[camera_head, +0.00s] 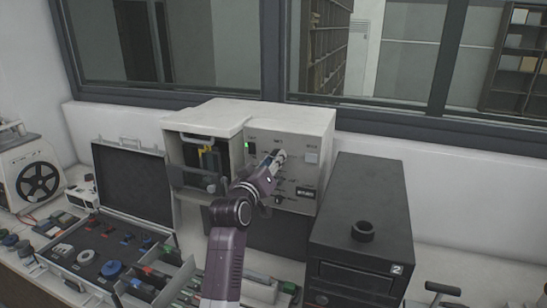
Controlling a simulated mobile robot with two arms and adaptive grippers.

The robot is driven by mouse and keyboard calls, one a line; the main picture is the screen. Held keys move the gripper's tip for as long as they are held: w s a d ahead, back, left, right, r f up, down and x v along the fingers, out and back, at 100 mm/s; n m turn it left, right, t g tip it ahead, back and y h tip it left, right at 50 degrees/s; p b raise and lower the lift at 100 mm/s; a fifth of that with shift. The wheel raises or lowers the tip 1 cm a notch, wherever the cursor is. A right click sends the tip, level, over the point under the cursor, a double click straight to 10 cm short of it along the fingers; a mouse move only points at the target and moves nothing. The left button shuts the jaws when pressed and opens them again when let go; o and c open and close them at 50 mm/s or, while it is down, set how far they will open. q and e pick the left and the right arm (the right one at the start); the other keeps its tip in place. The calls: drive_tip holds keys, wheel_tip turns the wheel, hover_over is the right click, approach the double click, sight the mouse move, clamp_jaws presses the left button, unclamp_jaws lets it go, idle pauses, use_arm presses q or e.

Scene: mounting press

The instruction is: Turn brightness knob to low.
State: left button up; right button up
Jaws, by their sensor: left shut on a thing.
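A white mounting press (220,115) stands at the back middle of the bench, below the window. Its front panel (318,180) carries a green light (247,145), a pale square button and several small dark controls. My left gripper (279,156) reaches up to the middle of this panel and is shut at its surface. The knob it grips is hidden behind the fingers, so I cannot tell its setting or read its label. The small panel labels are too blurred to read. My right gripper is out of view.
A black box marked 2 (358,203) stands right of the press, with a dark ring (362,231) on top. An open case (130,185) with several small parts lies at the left. A reel machine (30,175) stands at the far left.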

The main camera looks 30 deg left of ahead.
use_arm(q)
drive_tip(key=shift+f+n, duration=0.1)
drive_tip(key=shift+n, duration=0.2)
idle(0.4)
drive_tip(key=o, duration=1.1)
drive_tip(key=shift+o, duration=0.2)
drive_tip(key=shift+s, duration=0.1)
drive_tip(key=v, duration=1.1)
drive_tip(key=shift+s+d, duration=0.2)
drive_tip(key=shift+s, duration=0.2)
